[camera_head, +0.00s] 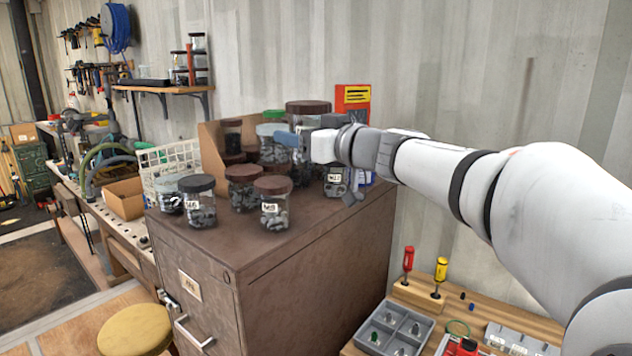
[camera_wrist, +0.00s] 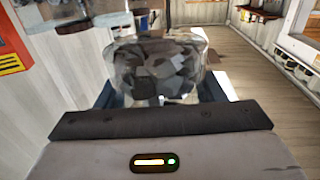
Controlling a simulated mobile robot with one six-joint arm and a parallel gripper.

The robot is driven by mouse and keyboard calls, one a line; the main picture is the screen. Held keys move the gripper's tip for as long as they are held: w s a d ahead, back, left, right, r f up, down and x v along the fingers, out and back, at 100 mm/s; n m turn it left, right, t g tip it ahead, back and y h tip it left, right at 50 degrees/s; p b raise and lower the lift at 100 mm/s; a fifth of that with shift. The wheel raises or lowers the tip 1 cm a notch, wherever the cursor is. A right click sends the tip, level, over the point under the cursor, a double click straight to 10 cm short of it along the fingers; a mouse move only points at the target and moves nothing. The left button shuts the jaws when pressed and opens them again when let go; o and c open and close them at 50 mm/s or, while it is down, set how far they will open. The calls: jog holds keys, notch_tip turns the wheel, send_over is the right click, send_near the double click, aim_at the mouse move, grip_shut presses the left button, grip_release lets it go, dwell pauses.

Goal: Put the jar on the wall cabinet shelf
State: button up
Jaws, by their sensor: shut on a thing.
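My gripper (camera_head: 288,140) reaches in from the right, above the jars on the brown filing cabinet (camera_head: 320,270). In the wrist view my gripper (camera_wrist: 158,98) is shut on a clear glass jar (camera_wrist: 160,70) filled with dark grey pieces, held between the two blue fingers. In the head view I cannot clearly separate the held jar from the jars crowded behind the fingers. A wooden wall shelf (camera_head: 160,88) with a few items hangs at the back left. I cannot tell whether it is the wall cabinet shelf.
Brown-lidded jars (camera_head: 273,203) stand close together on the cabinet top, in front of a wooden board box (camera_head: 211,150). A red box (camera_head: 352,100) is behind my gripper. A stool (camera_head: 135,330) stands at lower left. A workbench with a grey parts tray (camera_head: 393,330) is at lower right.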

jog(key=shift+s+r, duration=0.15)
jog(key=shift+s, duration=0.15)
jog(key=d+f+m+t+h+b, duration=0.1)
jog(key=d+f+m+h, duration=0.3)
jog(key=f, duration=1.2)
jog(key=w+d+f+m+t+h+b, duration=0.1)
jog(key=d+f+h, duration=0.6)
jog(key=f, duration=1)
jog(key=d+f+m+t+h+b, duration=0.2)
jog(key=d+f+m+h+b, duration=0.3)
jog(key=f, duration=1.2)
jog(key=d+m+h, duration=0.1)
jog(key=m+h, duration=0.1)
jog(key=shift+w+d+f+m+t, duration=0.15)
jog(key=shift+w+m+t, duration=0.15)
jog(key=shift+w, duration=0.05)
jog(key=shift+d, duration=0.2)
jog(key=shift+s, duration=0.1)
